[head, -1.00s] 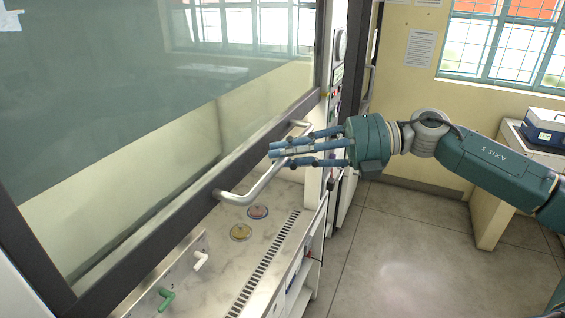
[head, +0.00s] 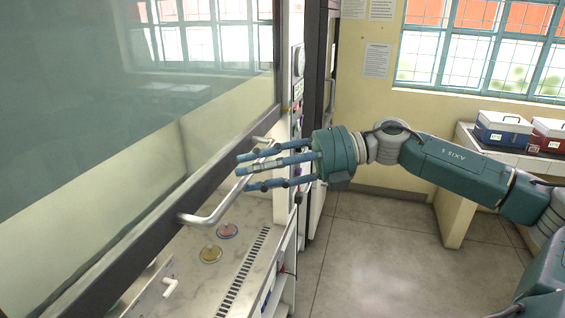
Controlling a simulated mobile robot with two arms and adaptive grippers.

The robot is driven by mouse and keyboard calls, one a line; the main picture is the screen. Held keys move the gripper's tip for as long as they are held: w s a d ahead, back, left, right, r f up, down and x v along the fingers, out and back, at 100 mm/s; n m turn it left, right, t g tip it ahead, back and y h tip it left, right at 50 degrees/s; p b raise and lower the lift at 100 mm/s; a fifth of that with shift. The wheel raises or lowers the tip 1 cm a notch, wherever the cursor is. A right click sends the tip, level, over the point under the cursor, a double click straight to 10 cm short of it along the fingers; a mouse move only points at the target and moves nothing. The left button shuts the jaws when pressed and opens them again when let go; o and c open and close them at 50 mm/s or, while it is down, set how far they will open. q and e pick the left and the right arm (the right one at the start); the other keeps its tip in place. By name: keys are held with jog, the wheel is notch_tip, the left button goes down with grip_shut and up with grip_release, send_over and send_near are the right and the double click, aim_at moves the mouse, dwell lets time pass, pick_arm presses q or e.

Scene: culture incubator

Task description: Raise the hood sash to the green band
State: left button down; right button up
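The hood sash is a large glass pane (head: 120,90) in a dark frame, seen at a slant on the left. A silvery bar handle (head: 217,213) is fixed along its lower rail (head: 150,240). The rail stands above the pale worktop, leaving a gap. My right gripper (head: 250,171) comes in from the right, its blue fingers open and pointing left. The fingers reach across the far half of the handle. I cannot tell whether they touch it. The green band cannot be made out clearly. My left gripper is not in view.
Two round dishes, one yellowish (head: 210,254) and one pinkish (head: 227,231), lie on the worktop beside a slotted grille (head: 243,273). A white tap fitting (head: 170,287) is at the front. Blue (head: 503,129) and red (head: 548,135) boxes stand on a bench at right. The floor is clear.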

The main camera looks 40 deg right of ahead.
jog(key=v, duration=1.1)
jog(key=shift+r, duration=0.15)
